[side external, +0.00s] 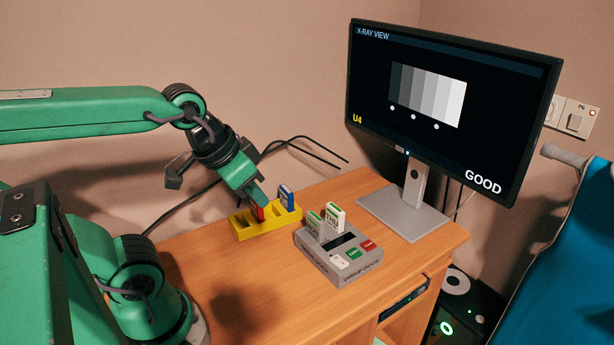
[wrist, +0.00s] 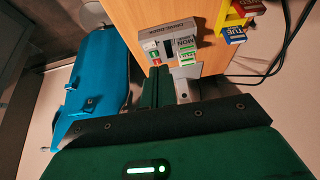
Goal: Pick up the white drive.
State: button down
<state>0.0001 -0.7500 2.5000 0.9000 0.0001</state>
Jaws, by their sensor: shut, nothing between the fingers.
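My gripper (side external: 262,200) is shut and empty, left of the dock and over the yellow rack (side external: 245,231), close above a red drive (side external: 258,213). Its closed fingers (wrist: 168,85) also show in the wrist view.
A blue drive (side external: 287,195) stands in the yellow rack. The grey dock (side external: 340,270) has green and red buttons. The monitor (side external: 440,150) reads GOOD and U4; its stand (side external: 400,211) is behind the dock. Black cables run behind the rack. A blue chair (side external: 580,250) is at right.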

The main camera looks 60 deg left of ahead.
jog(key=c, duration=2.2)
grip_release()
jog(key=shift+c, duration=2.4)
grip_release()
jog(key=g, duration=0.5)
send_over(335, 207)
jog(key=f, duration=1.1)
jog(key=shift+s+d+f, duration=0.1)
jog(key=shift+s+d, duration=0.05)
jog(key=shift+s, duration=0.05)
jog(key=shift+w+f+g, duration=0.25)
jog(key=shift+f+g, duration=0.05)
jog(key=shift+f, duration=0.05)
jog(key=shift+f, duration=1.3)
